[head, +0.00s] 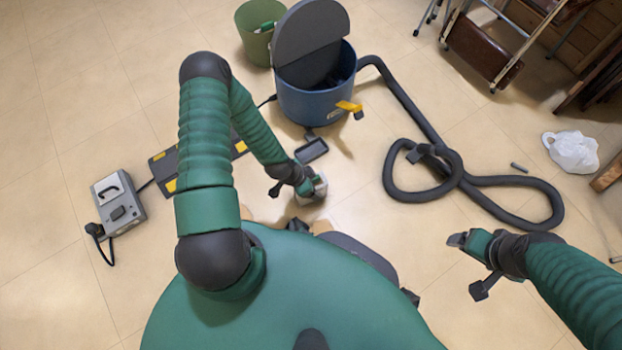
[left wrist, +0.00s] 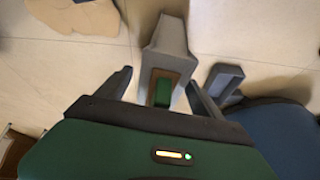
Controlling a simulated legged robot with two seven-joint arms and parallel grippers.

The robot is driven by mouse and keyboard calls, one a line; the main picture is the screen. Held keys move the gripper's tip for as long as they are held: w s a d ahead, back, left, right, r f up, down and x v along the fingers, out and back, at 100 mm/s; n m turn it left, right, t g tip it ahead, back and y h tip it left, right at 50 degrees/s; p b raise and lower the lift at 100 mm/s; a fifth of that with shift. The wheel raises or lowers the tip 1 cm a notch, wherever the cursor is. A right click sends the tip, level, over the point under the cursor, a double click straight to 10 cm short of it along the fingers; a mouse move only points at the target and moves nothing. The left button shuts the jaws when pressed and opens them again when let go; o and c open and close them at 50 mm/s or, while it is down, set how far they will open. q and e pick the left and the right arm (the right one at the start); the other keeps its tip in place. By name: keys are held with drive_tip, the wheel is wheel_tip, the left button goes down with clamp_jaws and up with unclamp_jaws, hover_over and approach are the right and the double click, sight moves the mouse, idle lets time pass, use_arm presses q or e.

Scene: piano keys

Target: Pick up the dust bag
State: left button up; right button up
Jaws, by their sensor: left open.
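The dust bag (head: 318,193), a pale grey box-like bag, is on the floor in front of me, partly hidden by my left gripper in the head view. In the left wrist view the dust bag (left wrist: 172,38) shows a brown collar with a green patch facing the gripper. My left gripper (head: 307,186) is open right over it. In the left wrist view the fingers of my left gripper (left wrist: 160,88) stand on either side of the collar, apparently with gaps. My right gripper (head: 462,241) is at the right, away from the bag; its jaw gap is unclear.
A blue vacuum canister (head: 318,104) with its grey lid (head: 308,35) raised stands beyond the bag. A dark rectangular part (head: 312,150) lies between them. A hose (head: 440,190) coils to the right. A grey box (head: 118,203) lies left; a white plastic bag (head: 573,152) lies far right.

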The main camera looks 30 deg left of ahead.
use_arm(q)
drive_tip(key=shift+w+d+f, duration=0.1)
drive_tip(key=shift+w+f, duration=0.15)
drive_tip(key=shift+f, duration=0.45)
drive_tip(key=shift+c, duration=0.3)
clamp_jaws()
